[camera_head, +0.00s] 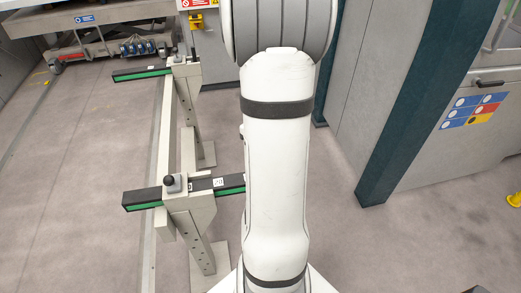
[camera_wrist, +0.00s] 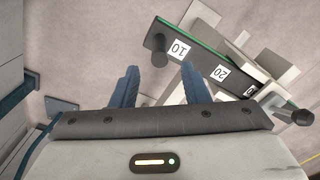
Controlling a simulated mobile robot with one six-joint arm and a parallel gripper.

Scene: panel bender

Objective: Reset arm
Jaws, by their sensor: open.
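My gripper (camera_wrist: 160,84) shows in the wrist view with its two blue fingers apart. It is open, and nothing is seen between the fingers. Beyond the fingertips is a dark rail (camera_wrist: 205,62) with a green edge and white labels reading 10 and 20. A dark knob (camera_wrist: 157,42) stands out at the rail's left end. In the head view my white arm fills the middle, and my gripper is not seen there.
In the head view, two stands with green-edged bars are left of my arm, a near one (camera_head: 190,201) and a far one (camera_head: 183,69). A dark teal post (camera_head: 412,115) and a grey machine cabinet (camera_head: 475,135) are at the right. Bare floor (camera_head: 90,180) lies at the left.

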